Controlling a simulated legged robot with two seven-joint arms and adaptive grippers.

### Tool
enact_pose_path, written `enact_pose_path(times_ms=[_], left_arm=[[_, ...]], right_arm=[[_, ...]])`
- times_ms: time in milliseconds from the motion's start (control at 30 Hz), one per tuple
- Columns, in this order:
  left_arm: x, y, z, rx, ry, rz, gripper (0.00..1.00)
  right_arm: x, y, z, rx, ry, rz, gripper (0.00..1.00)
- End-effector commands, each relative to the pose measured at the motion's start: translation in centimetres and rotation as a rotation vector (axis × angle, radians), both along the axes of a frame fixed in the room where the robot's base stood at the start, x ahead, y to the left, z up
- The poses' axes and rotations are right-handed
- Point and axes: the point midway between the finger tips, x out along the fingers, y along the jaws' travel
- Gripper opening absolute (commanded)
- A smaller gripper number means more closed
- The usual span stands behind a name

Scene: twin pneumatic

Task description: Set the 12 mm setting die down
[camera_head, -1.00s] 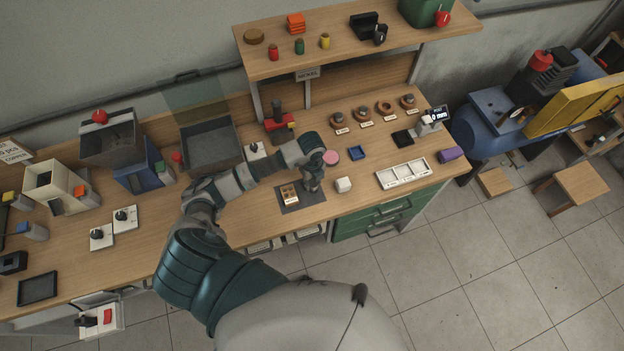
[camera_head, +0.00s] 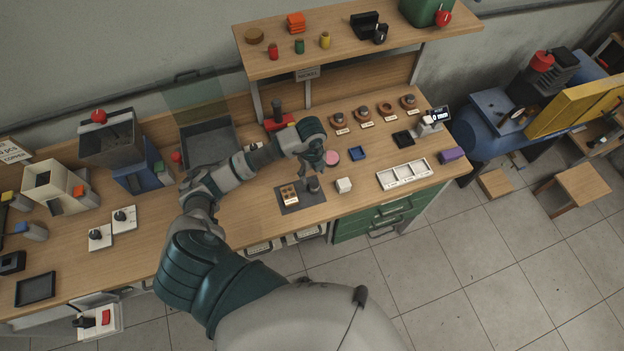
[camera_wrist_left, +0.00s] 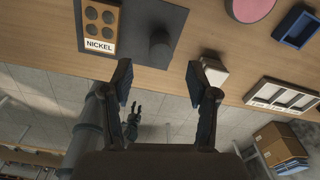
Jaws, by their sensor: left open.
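The setting die is a dark grey cylinder (camera_head: 314,186) standing upright on the right part of a dark mat (camera_head: 290,208). It also shows in the left wrist view (camera_wrist_left: 160,50), beyond my fingertips. My left gripper (camera_head: 317,170) is open and empty just above the die, apart from it. Its two fingers stand wide apart in the left wrist view (camera_wrist_left: 158,82). A wooden block with round pockets, labelled NICKEL (camera_wrist_left: 100,22), sits left of the die on the mat. A small dark gripper shape (camera_wrist_left: 132,120), probably my right one, hangs beyond the bench edge; its jaws are too small to judge.
A white block (camera_head: 344,185) stands right of the mat. A pink disc (camera_head: 331,157) and blue tray (camera_head: 357,153) lie behind, and a white compartment tray (camera_head: 404,174) further right. Several ring stands with labels line the back. Bare bench lies left of the mat.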

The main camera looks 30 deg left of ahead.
Motion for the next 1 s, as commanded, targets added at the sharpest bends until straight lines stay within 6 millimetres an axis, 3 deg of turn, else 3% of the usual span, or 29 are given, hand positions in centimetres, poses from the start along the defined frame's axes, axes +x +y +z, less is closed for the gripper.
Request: enact_pose_path(times_ms=[133,333,1000], left_arm=[[0.1,0.1,3.1,0.000,-0.004,-0.001,0.59],[0.0,0.2,5.5,0.000,-0.001,0.000,0.59],[-0.1,0.2,5.9,-0.001,0.000,0.000,0.59]], right_arm=[[0.0,0.0,-0.5,0.000,0.000,0.000,0.40],[0.0,0.0,-0.7,0.000,0.000,-0.001,0.40],[0.0,0.2,-0.7,0.003,0.000,-0.001,0.40]])
